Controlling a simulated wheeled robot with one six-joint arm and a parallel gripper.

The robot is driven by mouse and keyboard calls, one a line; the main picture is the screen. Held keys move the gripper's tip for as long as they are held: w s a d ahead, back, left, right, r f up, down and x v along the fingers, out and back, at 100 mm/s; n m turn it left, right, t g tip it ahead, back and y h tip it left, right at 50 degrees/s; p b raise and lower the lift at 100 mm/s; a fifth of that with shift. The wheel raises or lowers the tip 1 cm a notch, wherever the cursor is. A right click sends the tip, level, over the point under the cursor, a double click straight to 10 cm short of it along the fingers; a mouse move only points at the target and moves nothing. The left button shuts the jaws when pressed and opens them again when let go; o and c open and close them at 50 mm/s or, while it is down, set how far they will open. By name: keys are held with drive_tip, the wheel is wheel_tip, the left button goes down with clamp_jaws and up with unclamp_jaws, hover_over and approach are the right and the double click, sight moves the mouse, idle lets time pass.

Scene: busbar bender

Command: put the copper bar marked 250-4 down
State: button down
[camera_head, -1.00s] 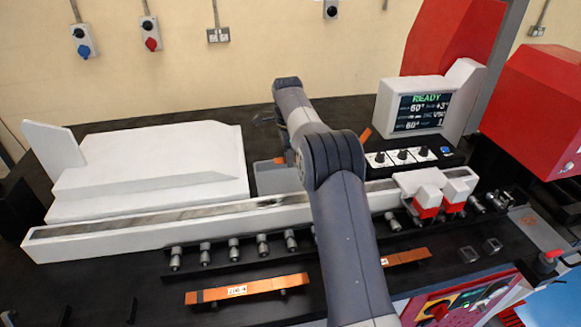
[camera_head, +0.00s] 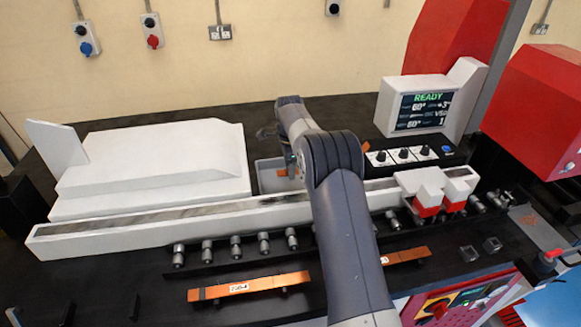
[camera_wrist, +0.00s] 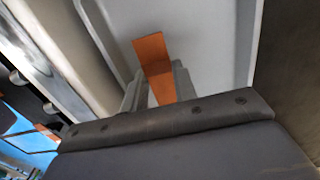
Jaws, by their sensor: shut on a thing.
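My gripper (camera_wrist: 157,88) is shut on a copper bar (camera_wrist: 151,50), with a finger on each side of it. The bar looks bent where its shade changes; no mark can be read on it. Below is a pale grey tray (camera_wrist: 206,45). In the head view my arm hides the gripper and most of the bar. A bit of the copper bar (camera_head: 287,173) shows left of the arm, over or in the grey tray (camera_head: 268,184). I cannot tell whether it touches the tray floor.
Two copper bars lie on supports in front: a labelled left one (camera_head: 250,287) and a right one (camera_head: 408,256) partly behind my arm. The long white machine beam (camera_head: 170,228), a roller row (camera_head: 235,250) and a control panel (camera_head: 405,157) surround the tray.

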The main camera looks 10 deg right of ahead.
drive_tip(key=c, duration=1.1)
unclamp_jaws()
drive_tip(key=shift+f, duration=0.15)
wheel_tip(320, 180, up, 13)
drive_tip(key=shift+a+r+b, duration=0.1)
drive_tip(key=shift+r+b, duration=0.05)
drive_tip(key=shift+b, duration=0.15)
wheel_tip(320, 180, down, 13)
drive_tip(key=shift+f+p, duration=0.1)
drive_tip(key=shift+p, duration=0.2)
drive_tip(key=shift+r, duration=0.25)
